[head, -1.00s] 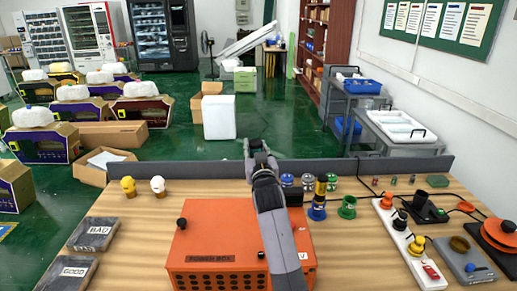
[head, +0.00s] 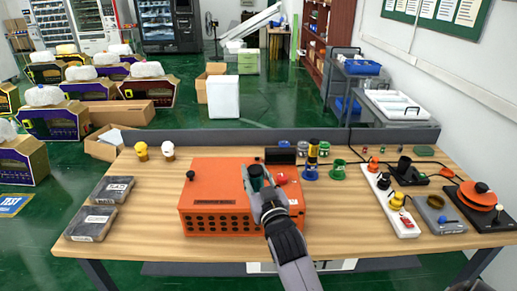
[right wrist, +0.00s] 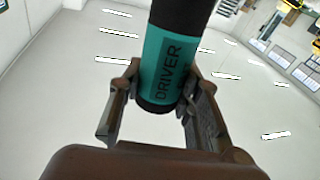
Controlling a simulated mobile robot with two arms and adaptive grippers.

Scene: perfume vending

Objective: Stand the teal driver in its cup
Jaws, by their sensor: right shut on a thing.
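The teal driver (right wrist: 175,65), with black ends and the word DRIVER on its side, is between the fingers of my right gripper (right wrist: 160,100) in the right wrist view. In the head view my right gripper (head: 262,188) holds the driver (head: 256,172) above the orange box, apart from the cups. A green cup (head: 338,170) stands on the table to the right and looks empty. Beside it a blue cup (head: 310,173) holds a yellow and black driver (head: 313,152) upright. My left gripper is out of view.
The orange punched box (head: 210,210) lies under my right gripper. A white power strip (head: 400,218) and black holder (head: 408,175) are right of the cups. Dark blocks (head: 92,222) lie at the left. A grey panel (head: 230,138) edges the table's back.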

